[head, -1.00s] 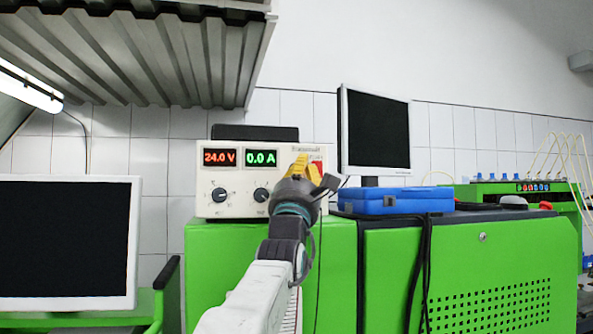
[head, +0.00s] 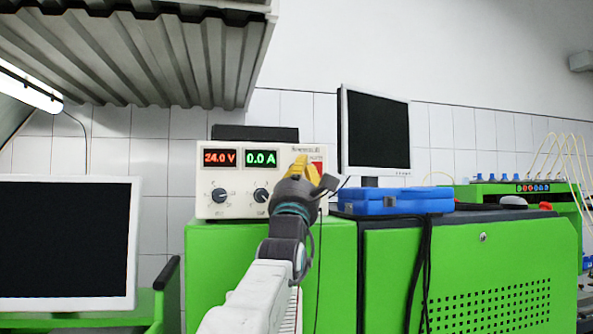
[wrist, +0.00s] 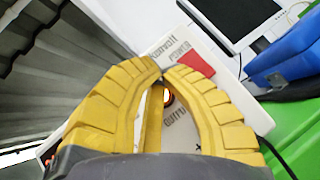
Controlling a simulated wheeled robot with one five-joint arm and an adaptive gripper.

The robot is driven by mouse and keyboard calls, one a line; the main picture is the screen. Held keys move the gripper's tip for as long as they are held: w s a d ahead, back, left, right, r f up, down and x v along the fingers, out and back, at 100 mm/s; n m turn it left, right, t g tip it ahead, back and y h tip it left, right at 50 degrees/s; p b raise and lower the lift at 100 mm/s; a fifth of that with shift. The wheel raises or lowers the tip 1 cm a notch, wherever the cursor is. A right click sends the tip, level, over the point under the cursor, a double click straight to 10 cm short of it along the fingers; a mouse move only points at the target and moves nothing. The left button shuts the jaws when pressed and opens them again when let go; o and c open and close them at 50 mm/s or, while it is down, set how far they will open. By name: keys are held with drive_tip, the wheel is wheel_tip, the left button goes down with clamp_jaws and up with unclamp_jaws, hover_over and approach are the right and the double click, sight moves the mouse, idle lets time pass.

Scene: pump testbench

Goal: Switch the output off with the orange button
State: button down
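The power supply (head: 236,170) is a white box on a green cabinet. Its displays read 24.0 V in red and 0.0 A in green. In the wrist view the orange button (wrist: 168,97) shows glowing on the panel, seen through the gap between my fingers; in the head view it is hidden behind my gripper. My gripper (head: 304,168) is at the right part of the panel. Its yellow fingers (wrist: 162,74) are shut, tips close together, with nothing seen between them. Whether the tips touch the panel I cannot tell.
A red power switch (wrist: 195,62) sits just beside my fingertips. Two dark knobs (head: 220,195) are left of my gripper. A blue case (head: 396,201) and a monitor (head: 376,132) stand to the right. A corrugated metal hood (head: 140,55) hangs at upper left.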

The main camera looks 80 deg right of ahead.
drive_tip(key=shift+a+f+b, duration=0.1)
drive_tip(key=shift+a+b, duration=0.1)
drive_tip(key=shift+b, duration=0.1)
drive_tip(key=shift+s+a+b, duration=0.2)
drive_tip(key=shift+a+b, duration=0.4)
idle(0.8)
